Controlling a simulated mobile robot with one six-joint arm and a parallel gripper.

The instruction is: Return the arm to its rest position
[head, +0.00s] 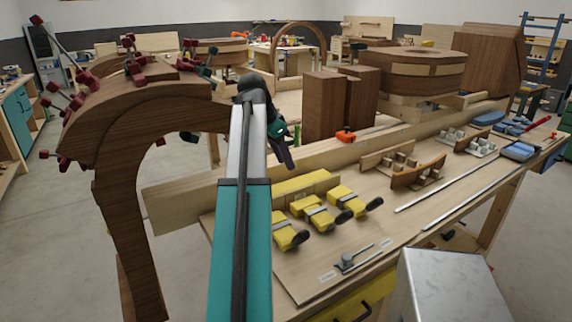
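My arm reaches forward from the bottom middle of the head view, over the near left part of the workbench (330,255). My gripper (284,152) is at its far end, small and dark, pointing down to the right. It appears above the back edge of the bench, left of some tall brown wooden blocks (327,106). Its fingers are too small and dark to show whether they are open or shut. I see nothing clearly held in it.
A curved brown wooden form (125,150) with several red clamps stands close on the left. Yellow clamps (318,214) lie on the bench just right of my arm. Open floor shows at left.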

